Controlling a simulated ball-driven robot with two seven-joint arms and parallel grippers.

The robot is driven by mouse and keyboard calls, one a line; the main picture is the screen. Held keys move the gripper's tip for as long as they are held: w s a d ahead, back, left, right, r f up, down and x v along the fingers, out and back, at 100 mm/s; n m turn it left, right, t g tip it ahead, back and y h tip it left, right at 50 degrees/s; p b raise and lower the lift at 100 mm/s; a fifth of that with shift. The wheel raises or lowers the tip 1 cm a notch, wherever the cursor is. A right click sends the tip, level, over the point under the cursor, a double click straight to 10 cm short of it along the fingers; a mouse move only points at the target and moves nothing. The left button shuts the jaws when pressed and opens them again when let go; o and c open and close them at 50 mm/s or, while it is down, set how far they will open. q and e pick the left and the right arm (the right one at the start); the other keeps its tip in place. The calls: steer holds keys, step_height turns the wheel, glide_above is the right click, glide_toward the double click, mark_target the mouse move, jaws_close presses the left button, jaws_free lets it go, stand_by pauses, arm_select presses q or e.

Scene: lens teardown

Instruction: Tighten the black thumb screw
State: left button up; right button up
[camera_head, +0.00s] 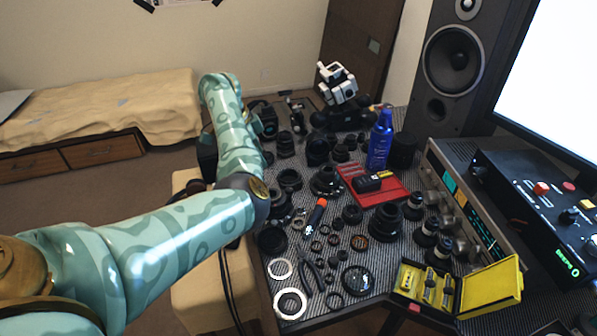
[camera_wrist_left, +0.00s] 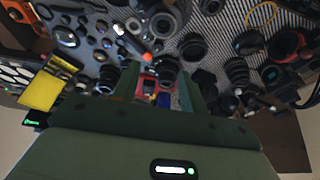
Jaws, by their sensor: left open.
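I cannot make out the black thumb screw for certain in either view; many small black parts crowd the bench. My left gripper (camera_wrist_left: 158,88) shows in the left wrist view with its two green fingers apart. A red and dark patch shows beyond the gap between them, and nothing is clearly held. In the head view my left arm reaches in from the left and bends along the bench's left side; its gripper is not clearly seen there. My right gripper is in neither view.
A striped bench mat (camera_head: 345,258) carries several black lens parts and rings. An orange-handled screwdriver (camera_head: 316,216), a red tray (camera_head: 398,187), a blue bottle (camera_head: 380,142) and an open yellow case (camera_head: 488,287) stand among them. A control box (camera_head: 525,215) and speaker (camera_head: 450,60) border the right side.

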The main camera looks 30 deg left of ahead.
arm_select(q)
steer(key=w, duration=0.1)
steer(key=b, duration=0.3)
glide_toward(288, 189)
steer(key=b+x, duration=0.3)
steer(key=x, duration=0.4)
steer(key=shift+s+f+b, duration=0.1)
steer(key=shift+f+b, duration=0.05)
steer(key=shift+b, duration=0.25)
steer(key=shift+f, duration=0.35)
steer(key=shift+d, duration=0.1)
jaws_close()
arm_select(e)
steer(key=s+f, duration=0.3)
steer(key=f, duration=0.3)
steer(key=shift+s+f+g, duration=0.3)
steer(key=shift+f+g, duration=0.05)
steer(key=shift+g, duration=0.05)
